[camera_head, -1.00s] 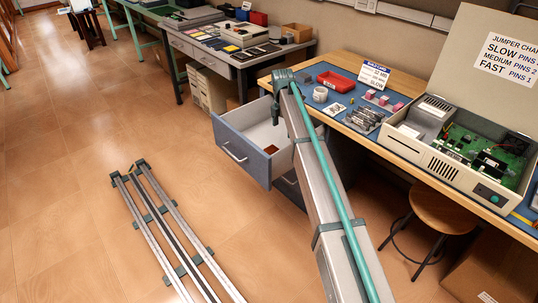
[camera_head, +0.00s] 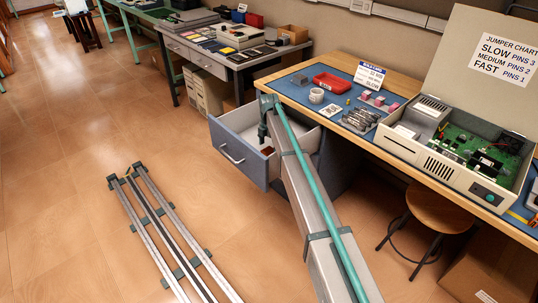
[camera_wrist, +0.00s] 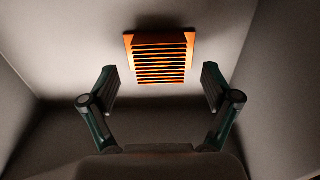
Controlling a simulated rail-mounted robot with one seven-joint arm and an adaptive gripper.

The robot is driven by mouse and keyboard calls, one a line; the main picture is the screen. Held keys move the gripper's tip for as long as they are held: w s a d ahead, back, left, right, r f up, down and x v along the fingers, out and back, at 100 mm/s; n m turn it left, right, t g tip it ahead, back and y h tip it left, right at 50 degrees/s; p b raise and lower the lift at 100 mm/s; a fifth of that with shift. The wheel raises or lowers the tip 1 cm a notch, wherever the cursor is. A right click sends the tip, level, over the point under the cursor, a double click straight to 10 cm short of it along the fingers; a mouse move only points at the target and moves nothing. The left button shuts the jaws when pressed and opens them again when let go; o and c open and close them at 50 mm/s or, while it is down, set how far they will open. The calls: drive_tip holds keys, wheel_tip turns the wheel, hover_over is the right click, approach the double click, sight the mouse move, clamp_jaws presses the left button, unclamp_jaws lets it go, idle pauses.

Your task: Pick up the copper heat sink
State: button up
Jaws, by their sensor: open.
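The copper heat sink (camera_wrist: 160,58) lies on the light floor of the open drawer, its fins showing as parallel bars in the wrist view. In the head view a small part of the heat sink (camera_head: 268,151) shows as a reddish-brown patch inside the drawer (camera_head: 236,150). My gripper (camera_wrist: 158,88) is open and empty, its two fingers apart on either side, with the heat sink centred between and ahead of the fingertips. In the head view my gripper (camera_head: 263,134) hangs down into the drawer. I cannot tell its exact height above the heat sink.
Drawer walls (camera_wrist: 265,70) stand close on both sides. The workbench (camera_head: 345,91) above holds a red tray (camera_head: 333,83), a white cup (camera_head: 316,95), small parts, a sign (camera_head: 370,75) and an open computer case (camera_head: 460,150). A stool (camera_head: 437,212) stands below.

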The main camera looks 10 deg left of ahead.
sight(269, 151)
drive_tip(key=shift+f, duration=1.5)
drive_tip(key=c, duration=1)
drive_tip(key=shift+o, duration=0.3)
drive_tip(key=shift+r, duration=0.15)
